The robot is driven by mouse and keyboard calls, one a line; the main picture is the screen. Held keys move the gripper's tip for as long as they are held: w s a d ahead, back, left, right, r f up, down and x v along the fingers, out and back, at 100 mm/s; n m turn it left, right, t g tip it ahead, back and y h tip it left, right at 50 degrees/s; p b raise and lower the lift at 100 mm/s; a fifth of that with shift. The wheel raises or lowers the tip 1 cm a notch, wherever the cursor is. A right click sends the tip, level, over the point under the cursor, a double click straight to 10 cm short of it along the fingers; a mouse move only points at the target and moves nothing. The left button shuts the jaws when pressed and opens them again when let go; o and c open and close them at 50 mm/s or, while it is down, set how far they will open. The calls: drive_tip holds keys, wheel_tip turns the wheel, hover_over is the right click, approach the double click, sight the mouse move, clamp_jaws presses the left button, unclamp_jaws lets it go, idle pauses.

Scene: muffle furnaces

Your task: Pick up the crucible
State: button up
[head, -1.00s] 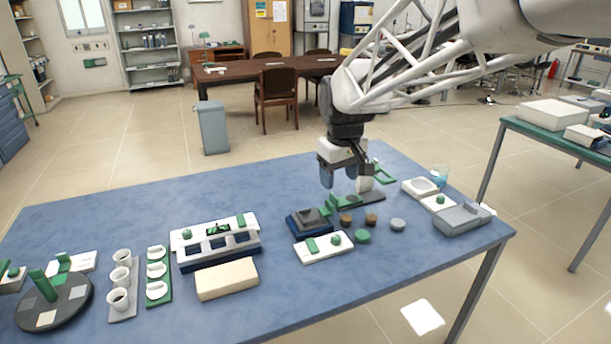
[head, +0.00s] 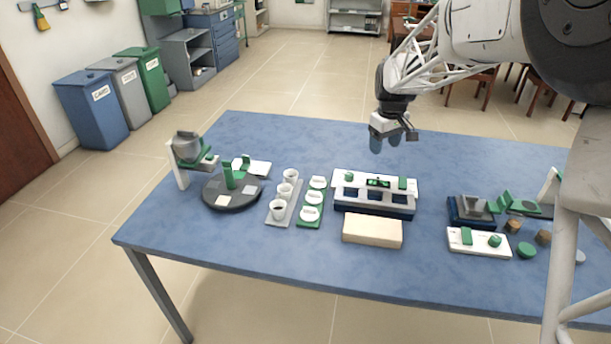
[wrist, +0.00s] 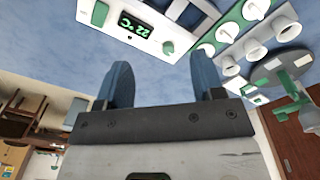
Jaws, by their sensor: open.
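Several white crucibles stand in a row on a grey strip on the blue table: a far one (head: 290,175), a middle one (head: 284,191) and a near one (head: 278,209). They also show at the upper right of the wrist view, one of them here (wrist: 286,27). White lids (head: 312,198) lie on a green strip just right of them. My gripper (head: 386,143) is open and empty. It hangs above the table behind the furnace block, to the right of and apart from the crucibles. Its two blue fingers show in the wrist view (wrist: 160,82).
The white and blue furnace block (head: 375,190) with a green display stands right of the lids, a cream block (head: 372,231) before it. A dark turntable (head: 232,194) and a stand with a grey bowl (head: 187,148) are left. A scale-like device (head: 472,211) is right.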

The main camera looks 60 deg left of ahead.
drive_tip(key=s+a+f+n, duration=0.1)
drive_tip(key=s+a+f, duration=0.2)
drive_tip(key=a, duration=0.3)
drive_tip(key=s+a+f+n, duration=0.1)
drive_tip(key=s+a+f, duration=0.3)
drive_tip(key=a, duration=0.3)
drive_tip(key=n, duration=0.3)
hover_over(291, 179)
drive_tip(key=a, duration=0.2)
drive_tip(key=f, duration=0.5)
drive_tip(key=w+f, duration=0.1)
drive_tip(key=f, duration=0.1)
drive_tip(key=shift+f, duration=0.3)
drive_tip(key=shift+f, duration=0.1)
drive_tip(key=shift+f, duration=1.2)
drive_tip(key=shift+f, duration=0.1)
drive_tip(key=shift+f, duration=2.5)
drive_tip(key=shift+c, duration=0.3)
drive_tip(key=c, duration=0.6)
